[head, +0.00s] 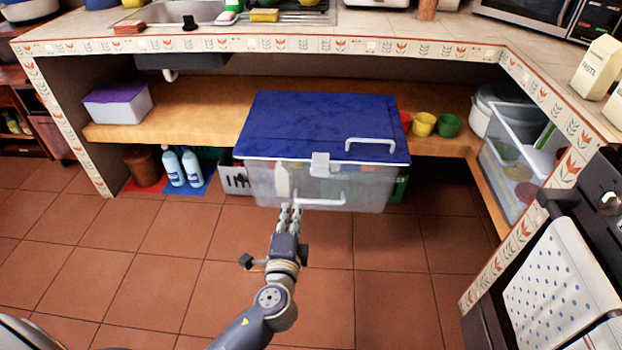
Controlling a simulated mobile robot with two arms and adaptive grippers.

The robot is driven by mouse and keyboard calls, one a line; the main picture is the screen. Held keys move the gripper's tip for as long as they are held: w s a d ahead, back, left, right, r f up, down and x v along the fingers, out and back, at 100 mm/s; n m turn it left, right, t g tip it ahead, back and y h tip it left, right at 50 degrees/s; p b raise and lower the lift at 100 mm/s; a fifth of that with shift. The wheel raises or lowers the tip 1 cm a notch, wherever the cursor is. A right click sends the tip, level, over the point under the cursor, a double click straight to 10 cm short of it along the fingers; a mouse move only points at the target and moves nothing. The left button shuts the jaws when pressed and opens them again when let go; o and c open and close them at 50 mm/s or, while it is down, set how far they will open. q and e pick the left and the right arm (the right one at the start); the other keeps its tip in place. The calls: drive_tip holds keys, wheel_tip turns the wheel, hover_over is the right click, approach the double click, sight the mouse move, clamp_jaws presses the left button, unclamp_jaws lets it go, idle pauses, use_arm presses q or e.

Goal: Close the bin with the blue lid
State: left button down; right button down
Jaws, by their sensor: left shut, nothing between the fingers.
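The bin (345,192) is a clear plastic box at the front of the wooden shelf under the counter. Its blue lid (310,115) lies flat over the top, with a white handle near its right front. A pale latch (320,164) sits at the middle of the front edge, and another white handle is on the bin's front wall. My left gripper (290,208) is shut and empty. It points at the lower front of the bin, left of the front handle; I cannot tell whether it touches. My right gripper is not in view.
A white box with a purple lid (118,102) stands on the shelf at left. Red, yellow (423,124) and green cups stand right of the bin. Blue bottles (183,167) stand below the shelf. An oven with a dotted towel (560,285) is at right. The tiled floor in front is clear.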

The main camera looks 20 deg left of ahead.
use_arm(q)
wheel_tip(320, 180, up, 3)
drive_tip(key=t, duration=0.1)
approach(300, 157)
drive_tip(key=x, duration=0.5)
drive_tip(key=shift+w+a, duration=0.1)
drive_tip(key=shift+w, duration=0.25)
drive_tip(key=shift+w+a+b, duration=0.1)
drive_tip(key=shift+w+b, duration=0.2)
drive_tip(key=shift+w, duration=0.3)
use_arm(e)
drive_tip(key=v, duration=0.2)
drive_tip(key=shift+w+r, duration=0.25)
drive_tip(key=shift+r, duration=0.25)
use_arm(q)
drive_tip(key=shift+w, duration=0.1)
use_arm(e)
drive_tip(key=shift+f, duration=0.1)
